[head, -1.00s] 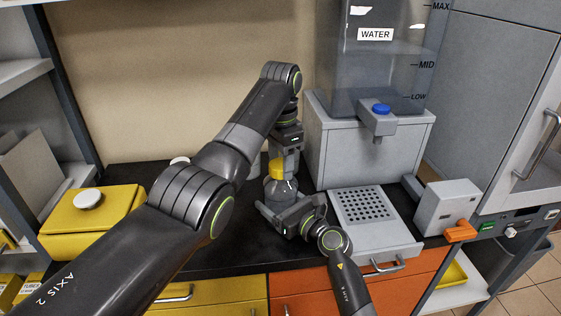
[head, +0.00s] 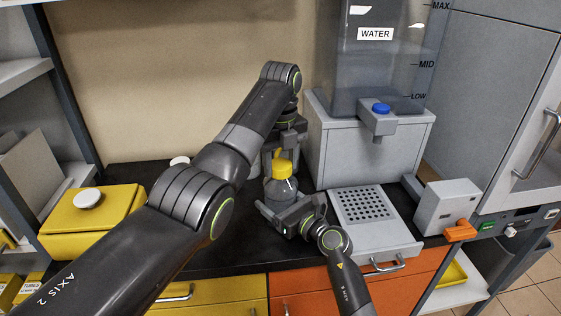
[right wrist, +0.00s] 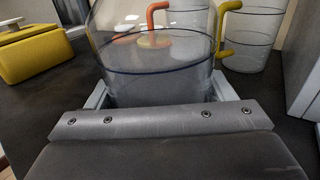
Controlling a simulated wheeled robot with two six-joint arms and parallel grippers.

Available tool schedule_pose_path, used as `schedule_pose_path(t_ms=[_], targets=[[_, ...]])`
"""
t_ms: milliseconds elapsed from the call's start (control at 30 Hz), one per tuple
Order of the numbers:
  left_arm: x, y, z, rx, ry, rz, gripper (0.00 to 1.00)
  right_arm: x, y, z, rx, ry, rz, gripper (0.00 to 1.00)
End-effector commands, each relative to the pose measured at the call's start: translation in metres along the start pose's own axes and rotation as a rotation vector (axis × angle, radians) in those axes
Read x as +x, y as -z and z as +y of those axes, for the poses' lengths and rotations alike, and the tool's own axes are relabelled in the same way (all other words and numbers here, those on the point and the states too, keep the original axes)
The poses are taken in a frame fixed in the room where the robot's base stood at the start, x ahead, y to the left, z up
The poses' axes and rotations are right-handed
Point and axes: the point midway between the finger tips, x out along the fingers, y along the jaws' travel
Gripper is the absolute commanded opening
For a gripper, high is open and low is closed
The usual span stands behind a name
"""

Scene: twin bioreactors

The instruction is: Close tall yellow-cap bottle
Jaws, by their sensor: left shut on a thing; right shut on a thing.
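The tall bottle (head: 281,190) stands upright on the dark counter, with its yellow cap (head: 283,170) on top at the neck. My left gripper (head: 283,157) comes down from above and is shut on the cap; its fingers are partly hidden. My right gripper (head: 279,206) is low at the bottle's near side and shut on its body. In the right wrist view the clear bottle (right wrist: 157,75) stands between the two jaws; its top is out of that view.
A water tank (head: 385,60) on a grey dispenser (head: 360,150) stands behind right, with a perforated drip tray (head: 345,190) before it. A yellow container (head: 85,222) is at left. Clear jugs (right wrist: 250,40) with orange and yellow handles show behind the bottle.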

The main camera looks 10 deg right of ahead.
Motion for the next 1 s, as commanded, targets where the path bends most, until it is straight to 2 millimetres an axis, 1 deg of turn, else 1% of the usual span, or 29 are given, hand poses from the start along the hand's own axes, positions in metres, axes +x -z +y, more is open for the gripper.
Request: schedule_pose_path(t_ms=[300, 400, 500, 633, 900, 933, 1000], targets=[[0.0, -0.001, 0.0003, 0.496, 0.002, -0.003, 0.2, -0.0002, 0.0005, 0.0002, 0.0, -0.001, 0.001, 0.12], [0.0001, -0.001, 0.0003, 0.627, 0.001, -0.003, 0.2, -0.0002, 0.0005, 0.0002, 0.0, -0.001, 0.001, 0.12], [0.0001, -0.0011, 0.0004, 0.716, 0.001, -0.003, 0.2, -0.0002, 0.0005, 0.0002, 0.0, -0.001, 0.001, 0.12], [0.0001, -0.0011, 0.0004, 0.768, 0.001, -0.003, 0.2, -0.0002, 0.0005, 0.0002, 0.001, -0.001, 0.001, 0.12], [0.0002, -0.0011, 0.0004, 0.77, 0.001, -0.002, 0.2, -0.0002, 0.0006, 0.0002, 0.001, -0.001, 0.001, 0.12], [0.0002, -0.0011, 0.0004, 0.77, 0.001, -0.002, 0.5, -0.0002, 0.0006, 0.0002, 0.001, -0.001, 0.001, 0.12], [0.0002, -0.001, 0.0004, 0.77, 0.001, -0.002, 0.6, -0.0002, 0.0006, 0.0001, 0.001, -0.001, 0.001, 0.12]])
